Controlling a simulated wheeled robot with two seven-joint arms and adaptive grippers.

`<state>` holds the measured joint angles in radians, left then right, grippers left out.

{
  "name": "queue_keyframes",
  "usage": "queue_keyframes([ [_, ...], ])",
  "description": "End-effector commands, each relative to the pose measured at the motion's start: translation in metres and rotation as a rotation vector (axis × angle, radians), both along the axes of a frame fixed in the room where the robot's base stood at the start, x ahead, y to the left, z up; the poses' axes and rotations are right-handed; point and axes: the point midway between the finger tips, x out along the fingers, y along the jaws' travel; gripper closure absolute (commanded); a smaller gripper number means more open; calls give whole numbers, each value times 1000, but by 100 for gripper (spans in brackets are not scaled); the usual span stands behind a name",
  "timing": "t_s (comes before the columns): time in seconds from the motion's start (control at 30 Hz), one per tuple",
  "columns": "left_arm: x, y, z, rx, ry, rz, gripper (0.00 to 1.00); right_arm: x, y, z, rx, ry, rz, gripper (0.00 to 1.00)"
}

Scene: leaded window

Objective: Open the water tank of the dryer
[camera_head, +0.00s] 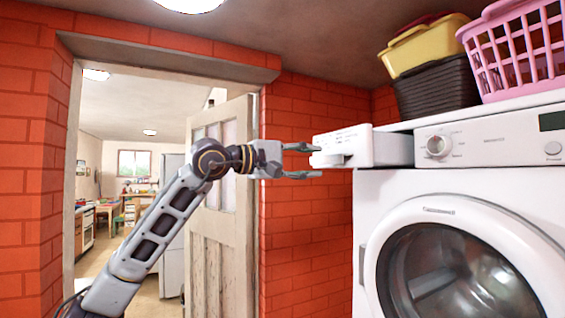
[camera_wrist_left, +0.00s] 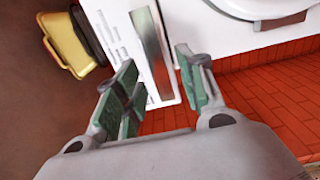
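The white dryer (camera_head: 368,235) stands at the right with its round door (camera_head: 455,262) shut. Its water tank (camera_head: 390,150), a white drawer at the top left of the dryer, stands out from the front panel. The tank front has a grip recess low down. My left gripper (camera_head: 318,161) is open at the tank's front, one finger above the other, near the recess. In the left wrist view the tank front (camera_wrist_left: 168,88) lies between and beyond the two spread fingers (camera_wrist_left: 163,75). I cannot tell whether they touch it. My right gripper is not in view.
On top of the dryer are a pink basket (camera_head: 515,50), a dark basket (camera_head: 437,88) and a yellow container (camera_head: 425,45). A red brick wall (camera_head: 300,235) stands behind the gripper. A half-open door (camera_head: 220,230) and doorway are at the left.

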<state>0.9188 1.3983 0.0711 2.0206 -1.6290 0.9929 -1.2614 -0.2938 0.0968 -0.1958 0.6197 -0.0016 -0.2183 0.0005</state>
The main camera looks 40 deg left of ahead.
Motion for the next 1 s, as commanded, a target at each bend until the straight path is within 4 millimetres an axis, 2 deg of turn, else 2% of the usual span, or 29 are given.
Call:
queue_keyframes([
  [0.47, -14, 0, 1, 7, 1, -6, 61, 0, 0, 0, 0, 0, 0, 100],
  [1.0, -35, 9, -1, 4, 3, -5, 61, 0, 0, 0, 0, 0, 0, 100],
])
